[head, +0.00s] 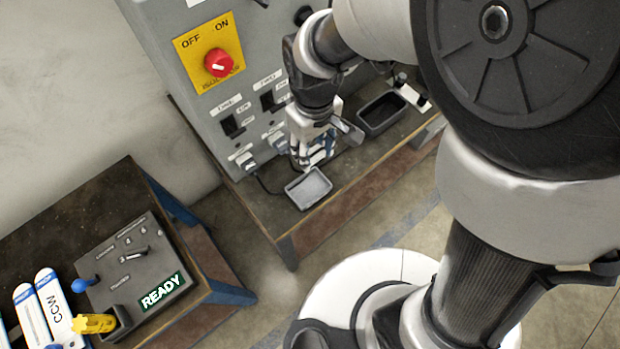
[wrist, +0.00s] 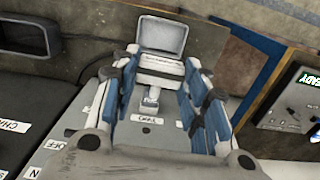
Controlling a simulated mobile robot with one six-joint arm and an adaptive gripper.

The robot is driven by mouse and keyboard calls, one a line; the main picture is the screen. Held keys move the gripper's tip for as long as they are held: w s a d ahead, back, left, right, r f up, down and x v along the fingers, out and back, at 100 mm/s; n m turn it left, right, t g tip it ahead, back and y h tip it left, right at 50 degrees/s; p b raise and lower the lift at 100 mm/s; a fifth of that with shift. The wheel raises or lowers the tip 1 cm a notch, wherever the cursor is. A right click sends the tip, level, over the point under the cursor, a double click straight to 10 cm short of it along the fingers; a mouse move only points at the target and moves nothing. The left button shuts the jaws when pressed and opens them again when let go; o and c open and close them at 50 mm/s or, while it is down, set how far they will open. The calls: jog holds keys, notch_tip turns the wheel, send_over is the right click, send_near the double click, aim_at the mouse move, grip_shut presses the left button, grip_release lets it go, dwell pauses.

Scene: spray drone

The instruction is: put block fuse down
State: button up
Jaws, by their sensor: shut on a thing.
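My gripper (head: 318,152) is low in front of the grey panel, above the bench. The wrist view shows its blue-sided fingers (wrist: 161,68) on either side of a pale, ridged block, which I take to be the block fuse (wrist: 160,72). The fingers are shut on it. In the head view the block is mostly hidden by the fingers. A light grey tray (head: 309,188) is on the bench just in front of the gripper. It also shows in the wrist view (wrist: 163,37), just beyond the block, and looks empty.
A dark tray (head: 383,113) stands on the bench to the right. The grey panel (head: 190,85) has a red isolator knob (head: 218,63), and a cable (head: 264,184) lies near its foot. At lower left, a table carries a control box (head: 135,275) reading READY.

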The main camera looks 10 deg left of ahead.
aim_at(311, 192)
jog(key=shift+s+a+f, duration=0.25)
jog(key=shift+s, duration=0.05)
notch_tip(311, 192, down, 19)
jog(key=b, duration=0.7)
jog(key=shift+w, duration=0.15)
jog(key=shift+f, duration=0.15)
jog(key=o, duration=1)
